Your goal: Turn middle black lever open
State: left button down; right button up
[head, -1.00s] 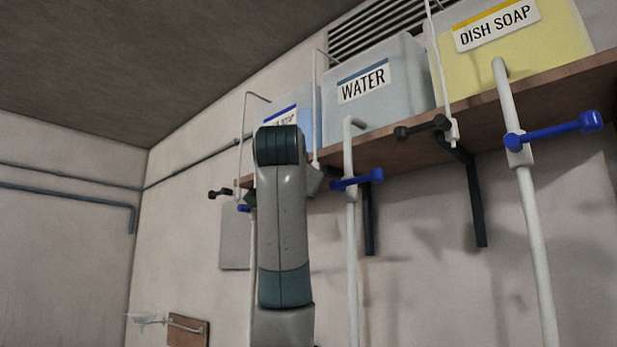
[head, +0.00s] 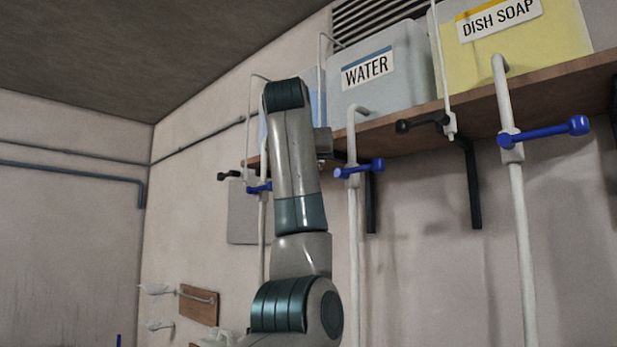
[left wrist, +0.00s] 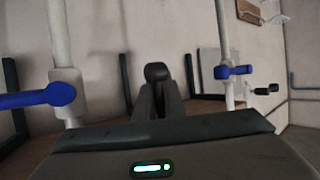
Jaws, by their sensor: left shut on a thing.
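In the left wrist view, my left gripper (left wrist: 160,98) is shut on the dark knob end of the middle black lever (left wrist: 157,72). In the head view, my left gripper (head: 323,143) is just below the shelf, beneath the WATER tank's left side. There my gripper and arm mostly hide this lever, so its angle is hard to tell. The left black lever (head: 228,175) and the right black lever (head: 422,122), on a thin white pipe, are untouched. My right gripper is not in view.
The middle blue lever (head: 358,168) sits close to the right of my gripper; another blue lever (head: 543,132) is farther right. White pipes run down the wall. Tanks (head: 385,70) stand on a wooden shelf (head: 560,92) with black brackets (head: 473,185).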

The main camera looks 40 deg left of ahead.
pick_arm(q)
jog(key=shift+f, duration=0.1)
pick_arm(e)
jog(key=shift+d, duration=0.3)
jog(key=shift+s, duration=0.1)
pick_arm(q)
jog(key=c, duration=1.8)
grip_release()
jog(key=shift+c, duration=0.2)
jog(key=shift+s+d, duration=0.1)
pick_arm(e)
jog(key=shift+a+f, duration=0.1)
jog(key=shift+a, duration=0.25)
